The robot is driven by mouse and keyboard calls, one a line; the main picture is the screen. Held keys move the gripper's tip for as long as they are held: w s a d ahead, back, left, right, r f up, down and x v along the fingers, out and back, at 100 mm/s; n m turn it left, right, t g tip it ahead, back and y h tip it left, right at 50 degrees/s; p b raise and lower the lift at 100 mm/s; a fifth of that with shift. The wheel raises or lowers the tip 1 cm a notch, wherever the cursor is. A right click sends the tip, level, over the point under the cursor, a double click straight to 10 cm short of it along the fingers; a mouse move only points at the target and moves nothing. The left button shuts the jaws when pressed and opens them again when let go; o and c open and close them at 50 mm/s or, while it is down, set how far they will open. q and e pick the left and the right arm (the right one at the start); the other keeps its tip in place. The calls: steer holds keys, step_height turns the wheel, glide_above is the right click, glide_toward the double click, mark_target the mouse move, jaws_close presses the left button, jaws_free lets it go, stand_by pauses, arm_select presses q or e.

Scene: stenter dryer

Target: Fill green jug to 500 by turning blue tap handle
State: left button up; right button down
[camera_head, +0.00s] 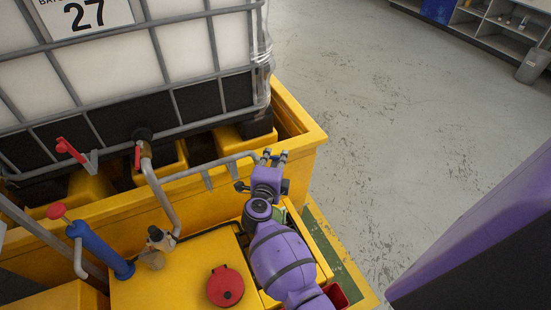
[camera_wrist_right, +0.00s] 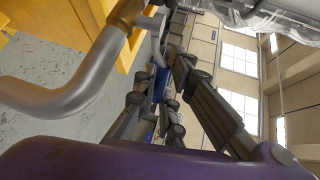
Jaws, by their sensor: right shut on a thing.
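My right gripper (camera_head: 274,156) is at the end of a grey pipe (camera_head: 205,166) along the yellow bund's edge. Its fingers look closed around a small blue piece (camera_wrist_right: 161,82), seen between them in the right wrist view and apparently the blue tap handle. The fingers hide most of it, and its turn angle is unclear. A pale green edge (camera_head: 281,214) shows beside my right wrist; it may be the green jug, but my arm covers most of it. No fill level or mark can be read. My left gripper is out of view.
A white caged tank (camera_head: 120,60) labelled 27 stands in the yellow bund (camera_head: 300,130). A red container (camera_head: 336,295) sits by my arm. Grey floor (camera_head: 400,120) at right is clear.

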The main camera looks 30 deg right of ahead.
steer(key=shift+s+a+f+m+g+h+b, duration=0.15)
steer(key=shift+s+a+m+g+h+b, duration=0.1)
steer(key=shift+m+g+h, duration=0.35)
steer(key=shift+s+a+f+m+g+h+b, duration=0.15)
steer(key=shift+s+a+m+g+h+b, duration=0.1)
steer(key=shift+m+g+h, duration=0.3)
steer(key=c, duration=2)
jaws_free()
steer(key=shift+c, duration=0.2)
steer(key=shift+o, duration=0.9)
steer(key=shift+w+r, duration=0.1)
steer(key=v, duration=0.7)
steer(key=shift+a+r, duration=0.1)
